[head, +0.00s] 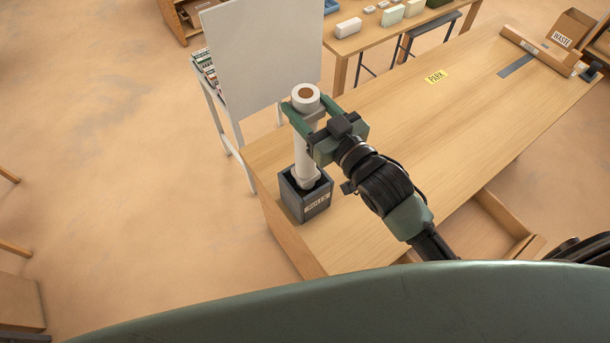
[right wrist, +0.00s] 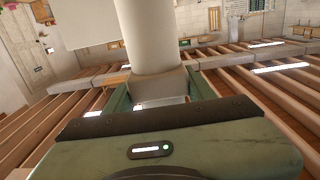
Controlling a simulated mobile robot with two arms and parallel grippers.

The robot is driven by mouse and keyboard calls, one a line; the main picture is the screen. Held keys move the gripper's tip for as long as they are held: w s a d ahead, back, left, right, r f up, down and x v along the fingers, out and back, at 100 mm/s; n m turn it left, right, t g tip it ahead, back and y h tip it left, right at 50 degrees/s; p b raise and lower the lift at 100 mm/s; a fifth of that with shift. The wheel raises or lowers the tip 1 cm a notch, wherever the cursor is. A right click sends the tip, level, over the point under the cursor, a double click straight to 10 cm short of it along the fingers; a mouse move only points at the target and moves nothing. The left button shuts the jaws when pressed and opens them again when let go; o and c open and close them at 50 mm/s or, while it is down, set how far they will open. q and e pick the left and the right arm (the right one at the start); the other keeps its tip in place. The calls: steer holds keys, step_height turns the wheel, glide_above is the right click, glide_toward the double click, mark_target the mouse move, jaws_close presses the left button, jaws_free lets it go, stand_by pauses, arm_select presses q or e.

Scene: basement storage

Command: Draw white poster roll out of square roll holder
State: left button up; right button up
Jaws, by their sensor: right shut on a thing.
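The white poster roll (head: 305,154) stands upright, with a brown core showing at its top end. My right gripper (head: 304,112) is shut on it near the top. The roll's lower end is at the mouth of the dark square roll holder (head: 316,204), which has a label on its front and stands at the table's near left corner. I cannot tell how deep the lower end sits. In the right wrist view the roll (right wrist: 150,40) rises between the green fingers (right wrist: 158,98). My left gripper is not in view.
The wooden table (head: 400,140) is mostly clear, with a yellow PARK label (head: 436,77) on it. A brown roll (head: 535,48) and a WASTE box (head: 568,30) are at the far right. A white panel (head: 262,60) stands close behind the roll. An open drawer (head: 490,228) juts from the near side.

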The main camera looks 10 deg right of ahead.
mark_target(306, 94)
steer(key=shift+r, duration=2.25)
